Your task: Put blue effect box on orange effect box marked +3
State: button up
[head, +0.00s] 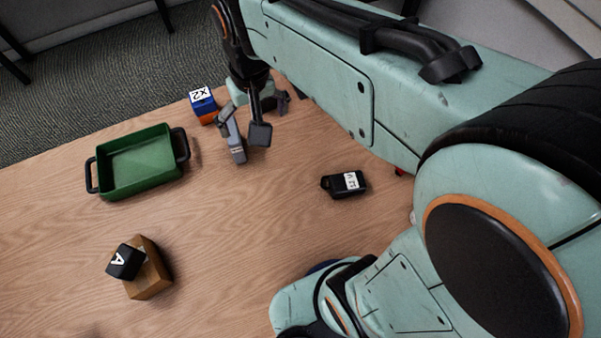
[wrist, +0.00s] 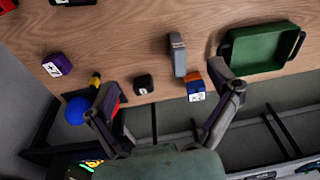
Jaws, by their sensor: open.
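A blue box (head: 203,106) with a white label that looks like "X2" is at the far edge of the table in the head view, with orange directly against it. The orange box (head: 207,118) shows only in part, and I see no +3 on it. In the wrist view the blue box (wrist: 195,87) and orange box (wrist: 190,77) also touch, just left of my right-hand finger; I cannot tell how squarely they are stacked. My gripper (head: 245,122) is open and empty, right of the pair in the head view. In the wrist view its fingers (wrist: 163,86) are spread wide.
A grey box (head: 236,146) stands close to my gripper. A green tray (head: 137,188) lies to the left. A black labelled box (head: 344,184) lies at centre right, and a brown block (head: 153,276) with a black "A" box (head: 125,262) is at the front left. Clear wood lies between.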

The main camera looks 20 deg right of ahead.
jog(key=s+d+f+g, duration=0.1)
jog(key=s, duration=1.5)
jog(key=shift+d+f+n+g, duration=0.2)
jog(key=shift+f+n+g, duration=0.1)
jog(key=shift+g, duration=0.1)
